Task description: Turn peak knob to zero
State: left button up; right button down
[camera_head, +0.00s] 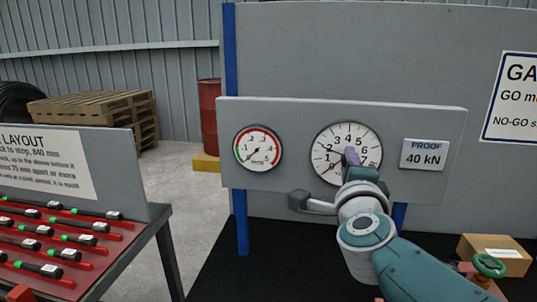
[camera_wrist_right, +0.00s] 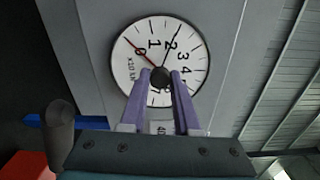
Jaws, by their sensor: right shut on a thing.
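The large white dial (camera_head: 318,143) sits on a grey panel, and its face fills the upper middle of the right wrist view (camera_wrist_right: 195,50). A dark round knob (camera_wrist_right: 160,77) stands at its centre. My right gripper (camera_head: 352,157) reaches the dial from below right and hides part of its face. In the right wrist view its two purple fingers (camera_wrist_right: 161,84) are shut on the knob, one on each side. A thin red hand (camera_wrist_right: 138,54) points near 0 and a black hand (camera_wrist_right: 172,46) points near 2. My left gripper is not in view.
A smaller gauge (camera_head: 258,148) is left of the dial, and a "PROOF 40 kN" plate (camera_head: 424,154) is right of it. A rack of red and black tools (camera_head: 60,243) stands at left. A cardboard box (camera_head: 494,253) lies at lower right.

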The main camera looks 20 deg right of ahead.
jog(key=n+p, duration=0.2)
jog(key=n, duration=1.1)
jog(key=shift+p, duration=0.35)
jog(key=c, duration=0.6)
grip_release()
jog(key=shift+c, duration=0.2)
